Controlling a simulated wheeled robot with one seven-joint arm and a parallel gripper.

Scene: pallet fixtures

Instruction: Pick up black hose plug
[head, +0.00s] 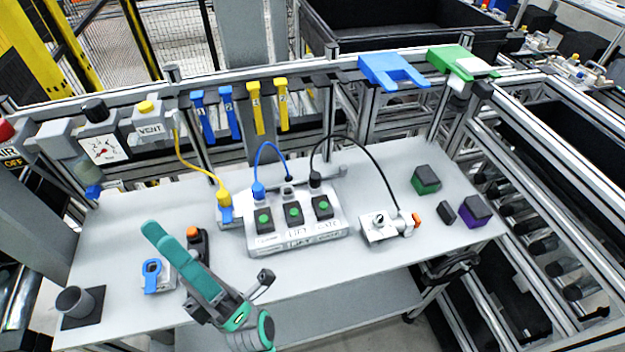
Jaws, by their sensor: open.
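A black hose plug (315,179) stands upright at the back right of the grey box with several green buttons, on the table. A black hose (365,148) arcs from it to the right and down to a silver fitting block (385,228). My gripper (152,231) is at the front left, with teal fingers pointing up and left. It is open, well apart from the plug, and no object shows between its fingers. The exact seat of the plug in the box is too small to tell.
A blue plug (258,188) and a yellow plug (222,196) with hoses stand left of the black plug. An orange-topped black handle (197,243) is close beside my gripper. Green (426,181) and purple (474,211) blocks lie right. The table front centre is clear.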

